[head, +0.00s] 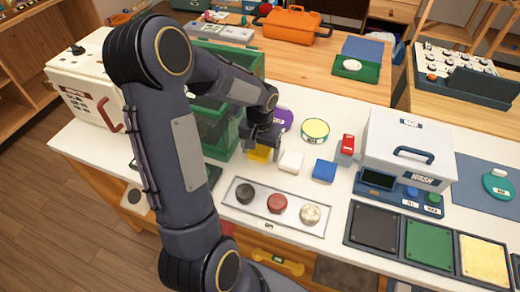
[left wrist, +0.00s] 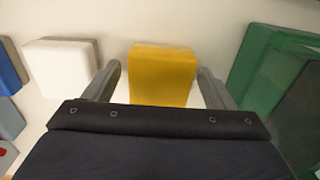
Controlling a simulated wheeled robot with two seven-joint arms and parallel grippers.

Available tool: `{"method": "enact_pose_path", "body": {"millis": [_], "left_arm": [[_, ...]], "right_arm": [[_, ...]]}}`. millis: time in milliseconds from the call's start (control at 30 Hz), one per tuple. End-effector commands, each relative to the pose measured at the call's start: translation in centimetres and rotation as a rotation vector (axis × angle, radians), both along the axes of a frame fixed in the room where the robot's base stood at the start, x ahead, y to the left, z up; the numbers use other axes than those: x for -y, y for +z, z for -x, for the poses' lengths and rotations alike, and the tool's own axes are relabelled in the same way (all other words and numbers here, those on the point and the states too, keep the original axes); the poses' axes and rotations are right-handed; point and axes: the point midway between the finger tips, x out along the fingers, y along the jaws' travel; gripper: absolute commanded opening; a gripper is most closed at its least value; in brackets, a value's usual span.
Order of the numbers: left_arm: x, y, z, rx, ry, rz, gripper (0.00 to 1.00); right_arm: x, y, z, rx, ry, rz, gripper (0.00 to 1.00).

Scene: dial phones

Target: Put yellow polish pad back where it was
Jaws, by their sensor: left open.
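The yellow polish pad (head: 259,154) lies on the white counter, left of a white pad and partly covered by my gripper in the head view. In the left wrist view the yellow pad (left wrist: 162,76) stands between the two fingertips, with a small gap on each side. My left gripper (head: 262,146) is open over it, and its fingers also show in the left wrist view (left wrist: 160,84). My right gripper is not in view.
A white pad (head: 291,161) and a blue pad (head: 324,171) lie to the right. A green see-through bin (head: 222,139) stands close on the left. A tray (head: 236,203) with several round pieces is in front. A white WASH box (head: 409,143) stands farther right.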

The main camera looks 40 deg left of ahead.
Motion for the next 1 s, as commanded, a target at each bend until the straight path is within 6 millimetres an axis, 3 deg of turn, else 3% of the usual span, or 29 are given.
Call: {"method": "enact_pose_path", "body": {"millis": [167, 600, 833, 1000], "left_arm": [[0.0, 0.9, -0.1, 0.003, 0.000, -0.001, 0.78], [0.0, 9.7, -0.1, 0.005, -0.001, -0.001, 0.78], [0.1, 12.2, 0.1, 0.005, 0.000, 0.002, 0.78], [1.9, 14.3, 2.6, 0.075, -0.025, 0.039, 0.78]], "right_arm": [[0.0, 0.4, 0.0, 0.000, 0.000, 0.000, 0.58], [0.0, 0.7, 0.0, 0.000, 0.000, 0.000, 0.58], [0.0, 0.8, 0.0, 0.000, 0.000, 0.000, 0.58], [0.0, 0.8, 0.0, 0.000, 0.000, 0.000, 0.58]]}}
